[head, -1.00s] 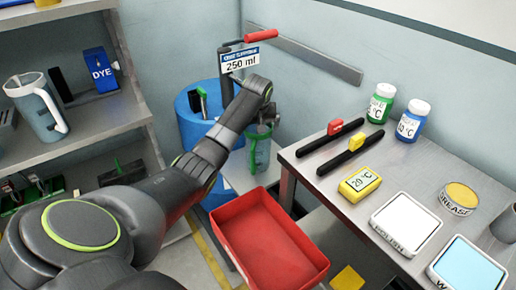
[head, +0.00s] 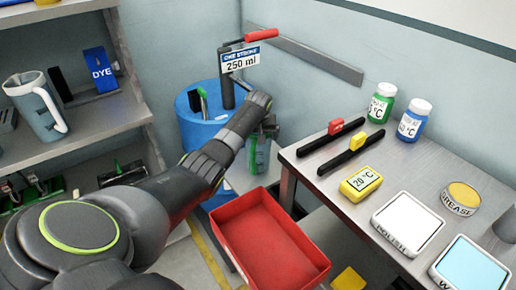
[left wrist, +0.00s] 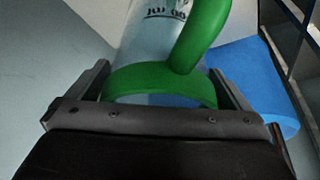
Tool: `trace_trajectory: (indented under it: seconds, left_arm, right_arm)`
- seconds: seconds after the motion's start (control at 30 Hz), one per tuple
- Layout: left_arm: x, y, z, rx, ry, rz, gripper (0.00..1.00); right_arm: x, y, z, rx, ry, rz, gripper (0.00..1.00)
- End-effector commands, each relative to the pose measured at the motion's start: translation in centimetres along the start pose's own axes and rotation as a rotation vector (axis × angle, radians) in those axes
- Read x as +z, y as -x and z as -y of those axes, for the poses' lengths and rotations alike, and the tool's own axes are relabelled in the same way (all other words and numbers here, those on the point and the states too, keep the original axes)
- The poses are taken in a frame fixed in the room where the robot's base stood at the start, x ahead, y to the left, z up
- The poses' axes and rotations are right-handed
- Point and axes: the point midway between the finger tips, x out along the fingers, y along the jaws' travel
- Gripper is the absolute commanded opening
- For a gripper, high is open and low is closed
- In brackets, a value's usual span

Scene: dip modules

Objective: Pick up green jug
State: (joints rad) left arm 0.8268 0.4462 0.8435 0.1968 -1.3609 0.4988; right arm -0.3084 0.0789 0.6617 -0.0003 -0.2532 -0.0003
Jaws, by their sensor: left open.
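The green jug (head: 259,157) is a clear jug with a green handle. It stands on a low grey surface beside the blue drum, partly hidden behind my left arm in the head view. My left gripper (head: 269,127) is at the jug's top. In the left wrist view the jug's green handle and rim band (left wrist: 197,38) show up close, with measuring marks on the clear wall. The open fingers of my left gripper (left wrist: 160,88) are on either side of the green band. I cannot tell whether they touch it. My right gripper is not in view.
The blue drum (head: 191,128) with a pump and a 250 ml sign (head: 241,61) stands left of the jug. A red bin (head: 262,240) is in front. A workbench (head: 312,170) with bottles and trays is on the right. Shelves (head: 95,118) with another jug (head: 42,105) are on the left.

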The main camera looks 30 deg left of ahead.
Motion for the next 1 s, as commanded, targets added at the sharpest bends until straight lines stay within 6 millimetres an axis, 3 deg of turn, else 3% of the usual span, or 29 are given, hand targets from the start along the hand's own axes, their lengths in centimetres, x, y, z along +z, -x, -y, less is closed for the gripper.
trace_trajectory:
  seconds: [0.03, 0.5, 0.77, 1.0]
  left_arm:
    - [0.0, 0.0, 0.0, 0.0, 0.0, 0.0, 0.99]
    - [0.0, 0.1, 0.0, 0.001, 0.0, 0.0, 0.4]
    - [-0.2, 0.3, 0.0, 0.001, 0.001, -0.001, 0.4]
    - [-1.2, 2.7, -0.1, 0.002, 0.001, -0.004, 0.4]
  right_arm:
    - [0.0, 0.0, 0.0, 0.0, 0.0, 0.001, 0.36]
    - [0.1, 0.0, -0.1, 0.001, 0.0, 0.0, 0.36]
    - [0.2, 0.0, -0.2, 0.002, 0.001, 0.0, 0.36]
    - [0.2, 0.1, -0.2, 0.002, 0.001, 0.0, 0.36]
